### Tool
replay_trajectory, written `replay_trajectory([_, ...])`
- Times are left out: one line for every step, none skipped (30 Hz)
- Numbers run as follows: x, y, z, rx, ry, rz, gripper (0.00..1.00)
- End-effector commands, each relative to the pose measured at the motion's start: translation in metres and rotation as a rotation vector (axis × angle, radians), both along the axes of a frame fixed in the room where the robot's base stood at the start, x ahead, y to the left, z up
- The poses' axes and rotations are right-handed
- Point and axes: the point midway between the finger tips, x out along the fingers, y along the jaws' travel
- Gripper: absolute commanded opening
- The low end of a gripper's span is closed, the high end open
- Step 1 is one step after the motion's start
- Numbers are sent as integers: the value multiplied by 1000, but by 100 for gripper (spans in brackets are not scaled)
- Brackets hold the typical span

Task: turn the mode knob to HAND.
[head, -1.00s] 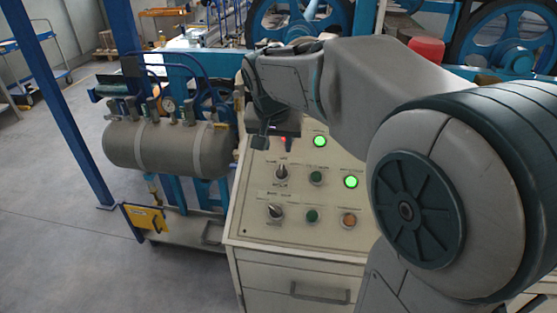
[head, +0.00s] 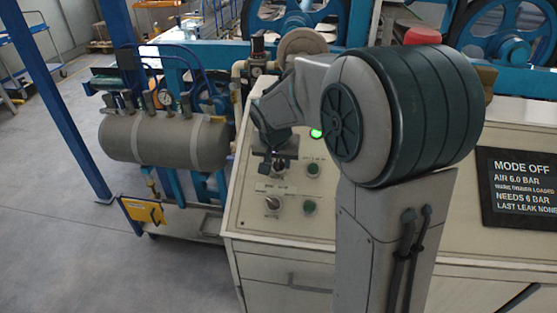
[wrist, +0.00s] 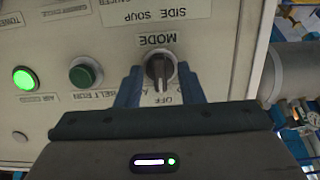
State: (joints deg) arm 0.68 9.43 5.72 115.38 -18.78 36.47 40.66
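The mode knob (wrist: 159,68) is dark and round, under the label MODE, which reads upside down in the wrist view. Its pale pointer mark is toward the OFF label (wrist: 164,100). The two fingers of my gripper (wrist: 160,74) stand on either side of the knob, apart, with narrow gaps; whether either touches it I cannot tell. In the head view my gripper (head: 271,163) is at the upper knob (head: 280,168) of the cream panel and partly covers it. The black display (head: 522,185) reads MODE OFF, AIR 6.0 BAR.
A second knob (head: 272,203) sits below, with green buttons (head: 311,171) (head: 309,207) to the right. A lit green lamp (wrist: 25,79) shows in the wrist view. My arm hides the panel's right part. A grey tank (head: 165,140) with pipes stands left of the panel.

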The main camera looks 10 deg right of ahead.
Motion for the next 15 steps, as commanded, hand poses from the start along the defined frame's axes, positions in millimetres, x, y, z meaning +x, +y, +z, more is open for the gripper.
replay_trajectory([0, 0, 0, 0, 0, 0, 35])
replay_trajectory([0, 0, 0, 0, 0, 0, 26])
replay_trajectory([0, 0, 0, 0, 0, 0, 15])
replay_trajectory([0, 0, 0, 0, 0, 0, 7])
replay_trajectory([0, 0, 0, 0, 0, 0, 5])
replay_trajectory([0, 0, 0, 0, 0, 0, 5])
replay_trajectory([0, 0, 0, 0, 0, 0, 5])
replay_trajectory([0, 0, 0, 0, 0, 1, 5])
replay_trajectory([0, 0, 0, -1, 0, 2, 5])
replay_trajectory([0, 0, 0, -1, 1, 4, 5])
replay_trajectory([0, 0, 0, -3, 1, 6, 5])
replay_trajectory([0, 0, 0, -6, 2, 10, 5])
replay_trajectory([0, 0, 0, -8, 3, 16, 5])
replay_trajectory([0, 0, 0, -11, 5, 22, 5])
replay_trajectory([0, 0, 0, -18, 7, 33, 5])
